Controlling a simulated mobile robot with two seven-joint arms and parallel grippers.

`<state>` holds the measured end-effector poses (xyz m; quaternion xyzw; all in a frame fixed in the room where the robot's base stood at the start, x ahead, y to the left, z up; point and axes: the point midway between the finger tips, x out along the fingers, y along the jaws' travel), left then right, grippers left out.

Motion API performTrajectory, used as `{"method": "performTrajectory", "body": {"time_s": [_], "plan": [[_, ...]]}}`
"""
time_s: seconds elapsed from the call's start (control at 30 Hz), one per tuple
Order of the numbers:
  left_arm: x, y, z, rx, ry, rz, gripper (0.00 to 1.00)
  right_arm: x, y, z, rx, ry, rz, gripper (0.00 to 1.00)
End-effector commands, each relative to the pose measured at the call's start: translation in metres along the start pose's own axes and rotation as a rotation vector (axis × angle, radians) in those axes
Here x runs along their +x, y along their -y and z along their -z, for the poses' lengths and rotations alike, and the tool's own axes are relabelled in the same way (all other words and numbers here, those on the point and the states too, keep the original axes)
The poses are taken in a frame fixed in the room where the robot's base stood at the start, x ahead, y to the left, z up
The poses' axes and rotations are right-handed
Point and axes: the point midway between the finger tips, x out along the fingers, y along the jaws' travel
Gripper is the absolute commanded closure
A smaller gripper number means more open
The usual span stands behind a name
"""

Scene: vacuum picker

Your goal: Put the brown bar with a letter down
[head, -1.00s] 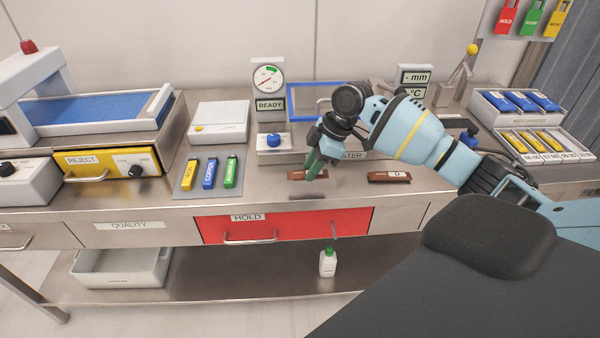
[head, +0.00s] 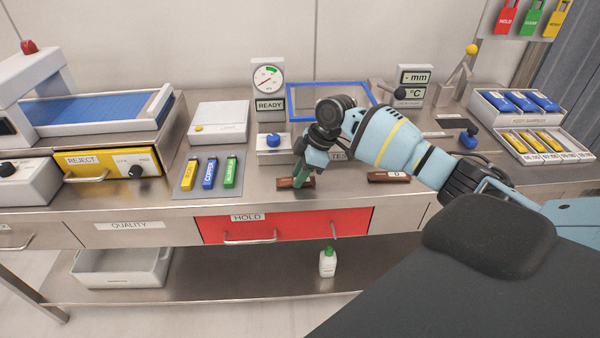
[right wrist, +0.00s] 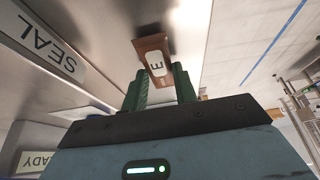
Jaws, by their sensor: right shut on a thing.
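My right gripper (head: 302,178) has its green fingers shut on a brown bar (head: 286,184) at the steel counter's front part. In the right wrist view, the bar (right wrist: 153,50) lies between the fingertips and carries a white label with a letter that looks like E. The bar is level and at or very near the counter top; I cannot tell whether it touches. A second brown bar (head: 376,177), whose label seems to read D, lies on the counter to the right. My left gripper is not in view.
A grey mat with yellow, blue and green bars (head: 208,174) lies to the left. A box with a blue knob (head: 274,141) and a blue frame (head: 300,106) stand behind. The red HOLD drawer (head: 290,226) is below the counter edge.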

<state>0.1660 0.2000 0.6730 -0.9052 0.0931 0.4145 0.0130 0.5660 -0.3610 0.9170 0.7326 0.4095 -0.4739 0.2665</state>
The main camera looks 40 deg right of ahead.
Motion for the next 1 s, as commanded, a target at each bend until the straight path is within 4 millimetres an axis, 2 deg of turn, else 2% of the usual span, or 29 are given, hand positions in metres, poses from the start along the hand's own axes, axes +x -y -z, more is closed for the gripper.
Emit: {"method": "performTrajectory", "body": {"time_s": [0.13, 0.17, 0.3, 0.67, 0.77, 1.0], "plan": [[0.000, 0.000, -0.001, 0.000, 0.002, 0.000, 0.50, 0.002, 0.000, -0.001, 0.000, 0.000, 0.000, 0.94], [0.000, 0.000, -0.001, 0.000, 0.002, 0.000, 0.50, 0.002, 0.000, -0.001, 0.000, 0.000, 0.000, 0.68], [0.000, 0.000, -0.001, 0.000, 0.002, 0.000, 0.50, 0.002, 0.000, -0.001, 0.000, 0.000, 0.000, 0.50], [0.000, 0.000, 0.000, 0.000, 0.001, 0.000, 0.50, -0.003, 0.000, 0.000, 0.000, 0.000, -0.001, 0.50], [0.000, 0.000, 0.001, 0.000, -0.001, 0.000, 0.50, -0.014, -0.001, 0.000, 0.001, -0.001, -0.002, 0.50], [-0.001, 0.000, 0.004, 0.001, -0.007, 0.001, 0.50, -0.061, -0.001, 0.001, -0.001, -0.002, -0.005, 0.50]]}}
